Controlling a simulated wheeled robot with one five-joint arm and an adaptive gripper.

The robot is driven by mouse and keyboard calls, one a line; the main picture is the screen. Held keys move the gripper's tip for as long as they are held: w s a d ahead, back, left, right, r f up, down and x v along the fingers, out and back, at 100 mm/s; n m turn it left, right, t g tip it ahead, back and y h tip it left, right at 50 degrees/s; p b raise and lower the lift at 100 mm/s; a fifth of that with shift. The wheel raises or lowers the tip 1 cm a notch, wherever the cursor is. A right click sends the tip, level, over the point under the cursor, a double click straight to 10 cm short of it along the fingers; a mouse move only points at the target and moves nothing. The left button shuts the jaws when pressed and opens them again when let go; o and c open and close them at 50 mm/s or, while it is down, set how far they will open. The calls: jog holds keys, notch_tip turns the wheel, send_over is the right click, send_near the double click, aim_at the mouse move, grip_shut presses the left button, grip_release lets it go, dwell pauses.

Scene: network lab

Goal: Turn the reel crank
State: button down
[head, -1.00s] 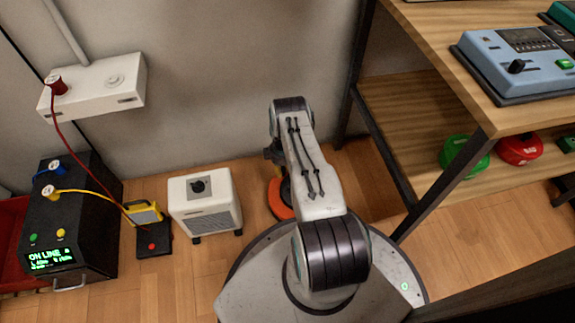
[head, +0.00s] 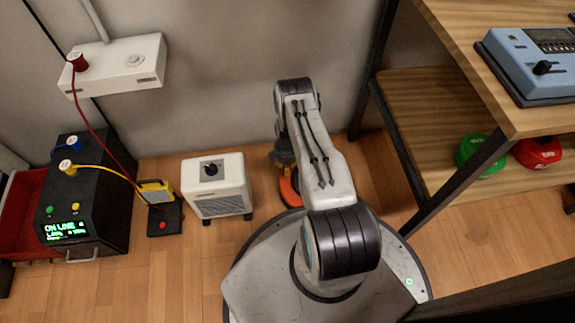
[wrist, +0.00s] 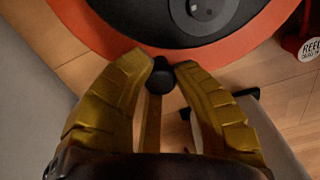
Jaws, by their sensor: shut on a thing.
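The reel is an orange disc with a dark hub; in the wrist view its orange rim (wrist: 75,20) fills the top. In the head view only part of the orange reel (head: 289,192) shows beside my arm, low near the floor. A black crank knob (wrist: 160,80) stands at the near side of the reel. My gripper (wrist: 161,72), with two yellow-brown fingers, is shut on the crank knob, one fingertip on each side. In the head view my arm largely hides the gripper and the crank.
A white heater-like box (head: 216,187) stands left of the reel. Further left are a black unit (head: 110,205) with cables and a red bin (head: 20,220). A wooden shelf rack (head: 430,120) stands close on the right. A red tag (wrist: 305,45) marked REEL sits beside the reel.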

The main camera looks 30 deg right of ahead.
jog(key=shift+a+f, duration=0.1)
jog(key=c, duration=0.9)
grip_release()
jog(key=shift+c, duration=0.2)
notch_tip(320, 180, up, 12)
